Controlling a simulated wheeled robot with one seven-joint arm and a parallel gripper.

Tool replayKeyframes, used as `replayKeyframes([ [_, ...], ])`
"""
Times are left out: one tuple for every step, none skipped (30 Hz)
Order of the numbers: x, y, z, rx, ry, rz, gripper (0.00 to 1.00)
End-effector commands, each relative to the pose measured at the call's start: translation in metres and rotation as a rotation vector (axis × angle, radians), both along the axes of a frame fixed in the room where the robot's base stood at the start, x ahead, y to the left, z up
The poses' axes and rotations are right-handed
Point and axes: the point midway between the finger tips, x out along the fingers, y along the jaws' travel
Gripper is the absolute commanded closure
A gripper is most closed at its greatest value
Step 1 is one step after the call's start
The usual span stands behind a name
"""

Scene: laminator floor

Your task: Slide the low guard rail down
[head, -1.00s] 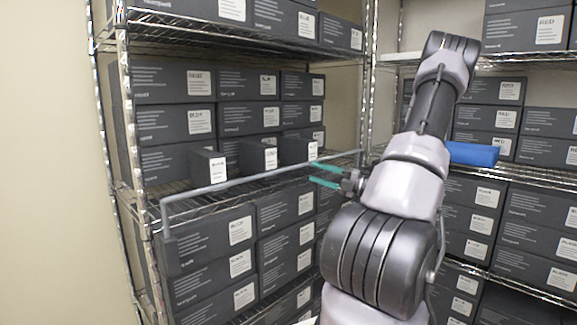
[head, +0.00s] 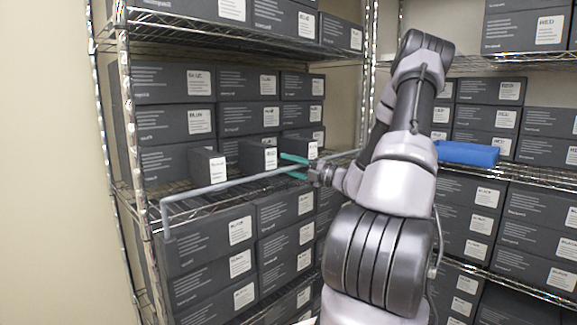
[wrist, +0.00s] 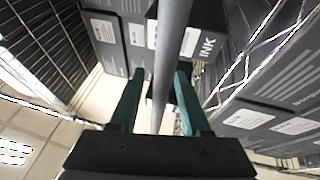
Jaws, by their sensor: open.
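The guard rail (head: 215,190) is a grey bar along the front of the left rack's middle shelf, standing above the shelf edge. My gripper (head: 291,166) is at the right part of the rail, with its green fingers pointing left. In the wrist view the rail (wrist: 171,60) runs lengthwise between the two open fingers of my gripper (wrist: 160,78), with a gap visible on each side. The fingers do not press on it. My arm hides part of the rail's right end in the head view.
The left wire shelf (head: 190,212) holds dark boxes (head: 165,123) with white labels, including several small ones just behind the rail. A blue object (head: 467,153) lies on the right rack's shelf. A rack post (head: 130,130) stands at the rail's left end.

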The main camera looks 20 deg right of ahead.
Motion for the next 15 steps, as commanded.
replayKeyframes([
  [0.0,-0.0001,0.0,0.0,0.0,0.0,0.57],
  [-0.0001,-0.0002,0.0,0.0,0.0,0.0,0.68],
  [-0.0001,-0.0002,0.0,0.0,0.0,0.0,0.83],
  [-0.0001,-0.0002,0.0,0.0,0.0,0.0,0.95],
  [-0.0001,-0.0003,0.0,0.0,0.0,0.0,1.0],
  [-0.0001,-0.0003,0.0,0.0,0.0,0.0,1.0],
  [-0.0001,-0.0003,0.0,0.0,0.0,0.0,1.0],
  [-0.0001,-0.0003,0.0,0.0,0.0,0.0,1.0],
  [-0.0001,-0.0003,0.0,0.0,0.0,0.0,1.0],
  [-0.0002,-0.0003,-0.0001,0.0,0.0,0.0,1.0],
  [-0.0002,-0.0003,-0.0001,0.0,0.0,0.0,1.0],
  [-0.0002,-0.0003,-0.0001,0.0,0.0,0.0,1.0],
  [-0.0002,-0.0003,-0.0001,0.0,0.0,0.0,1.0],
  [-0.0002,-0.0003,-0.0001,0.0,0.0,0.0,1.0],
  [-0.0002,-0.0003,-0.0001,-0.001,-0.001,0.0,1.0],
])
